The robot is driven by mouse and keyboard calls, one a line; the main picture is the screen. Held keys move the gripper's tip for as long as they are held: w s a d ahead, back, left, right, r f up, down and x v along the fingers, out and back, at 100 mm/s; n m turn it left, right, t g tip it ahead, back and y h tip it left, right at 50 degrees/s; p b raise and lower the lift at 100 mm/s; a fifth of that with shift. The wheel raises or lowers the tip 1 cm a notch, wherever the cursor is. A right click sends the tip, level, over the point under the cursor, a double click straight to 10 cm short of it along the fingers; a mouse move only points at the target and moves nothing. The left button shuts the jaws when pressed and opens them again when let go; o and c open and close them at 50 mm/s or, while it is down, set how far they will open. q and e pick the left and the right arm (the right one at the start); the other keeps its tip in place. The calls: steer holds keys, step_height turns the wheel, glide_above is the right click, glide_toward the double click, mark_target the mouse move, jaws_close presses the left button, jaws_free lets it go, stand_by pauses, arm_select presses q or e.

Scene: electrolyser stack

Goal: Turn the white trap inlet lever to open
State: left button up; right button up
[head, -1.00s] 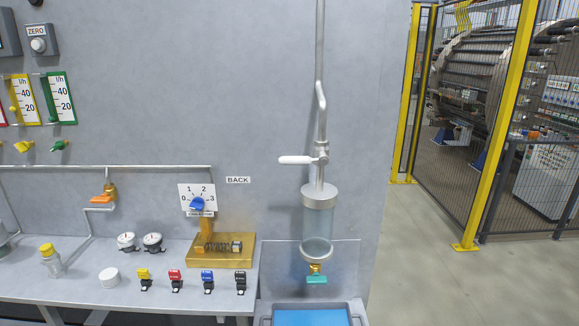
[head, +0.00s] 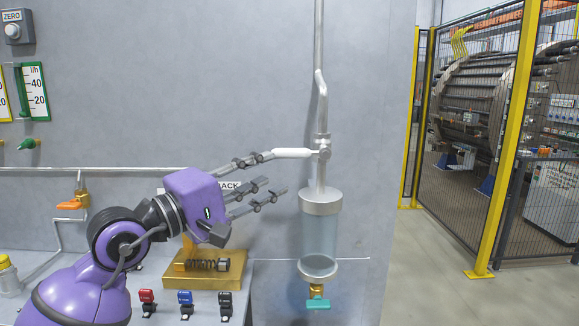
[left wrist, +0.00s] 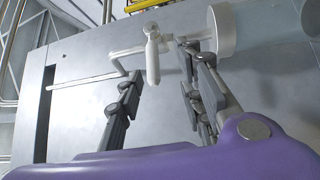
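The white trap inlet lever (head: 293,153) points left, level, from a valve (head: 322,150) on the grey vertical pipe above the clear trap cylinder (head: 320,235). My left gripper (head: 279,172) comes in from the left with its fingers spread. Its upper finger reaches the lever's left end in the picture; its other fingers are lower, left of the trap. In the left wrist view the lever (left wrist: 152,57) shows between the spread fingers (left wrist: 160,68), near their tips. I cannot tell whether a finger touches it. My right gripper is in neither view.
A teal-handled drain valve (head: 317,303) hangs under the trap. A brass block with a spring (head: 210,275) and several coloured plugs are on the bench below my arm. A yellow-posted fence (head: 500,150) stands at the right. The wall around the lever is free.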

mark_target(284, 154)
arm_select(q)
steer(key=shift+w+r+m+y, duration=0.35)
steer(key=shift+r+m, duration=0.15)
steer(key=shift+r, duration=0.3)
steer(key=p+x, duration=0.1)
steer(key=x, duration=0.5)
steer(key=shift+d+r, duration=0.1)
steer(key=shift+r, duration=0.05)
steer(key=shift+w+d, duration=0.35)
steer(key=shift+w, duration=0.1)
jaws_close()
